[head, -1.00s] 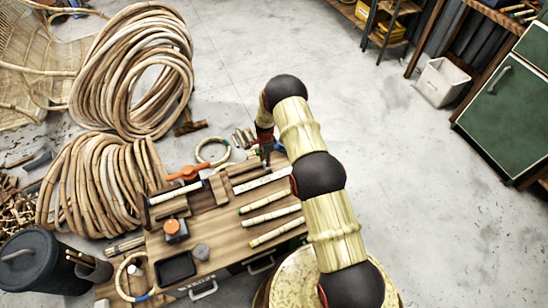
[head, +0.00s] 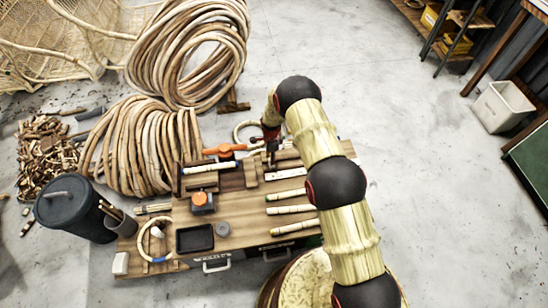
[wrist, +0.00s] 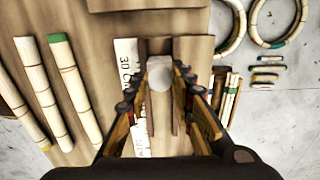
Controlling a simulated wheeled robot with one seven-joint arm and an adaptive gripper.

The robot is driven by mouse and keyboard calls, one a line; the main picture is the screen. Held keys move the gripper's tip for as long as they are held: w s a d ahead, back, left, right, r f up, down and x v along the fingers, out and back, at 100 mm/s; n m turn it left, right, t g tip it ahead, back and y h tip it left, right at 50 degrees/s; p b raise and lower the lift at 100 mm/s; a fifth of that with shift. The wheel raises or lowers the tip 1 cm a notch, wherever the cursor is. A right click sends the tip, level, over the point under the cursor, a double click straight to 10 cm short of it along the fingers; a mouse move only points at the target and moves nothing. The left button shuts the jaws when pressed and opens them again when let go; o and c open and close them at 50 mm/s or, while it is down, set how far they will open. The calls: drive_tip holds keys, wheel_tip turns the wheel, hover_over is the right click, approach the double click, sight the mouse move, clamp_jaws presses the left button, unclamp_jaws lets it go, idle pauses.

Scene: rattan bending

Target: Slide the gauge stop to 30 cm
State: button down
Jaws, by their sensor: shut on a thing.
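In the wrist view, the gauge stop (wrist: 159,74), a pale rounded block, sits between the two fingertips of my gripper (wrist: 160,82). The gripper is shut on it. The stop is over a narrow wooden channel with dark rails. In the head view my gripper (head: 271,157) is low over the back right of the bench, behind the white scale (head: 286,173). The stop itself is too small and covered there to make out.
Several pale rattan pieces (head: 292,209) lie on the bench in front of the scale. An orange-handled tool (head: 225,150), a wooden block (head: 250,174) and a black tray (head: 195,238) are to the left. Rattan rings (wrist: 232,28) lie right of the channel in the wrist view.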

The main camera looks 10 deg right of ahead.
drive_tip(key=c, duration=1.6)
unclamp_jaws()
drive_tip(key=shift+o, duration=0.5)
wheel_tip(320, 180, up, 12)
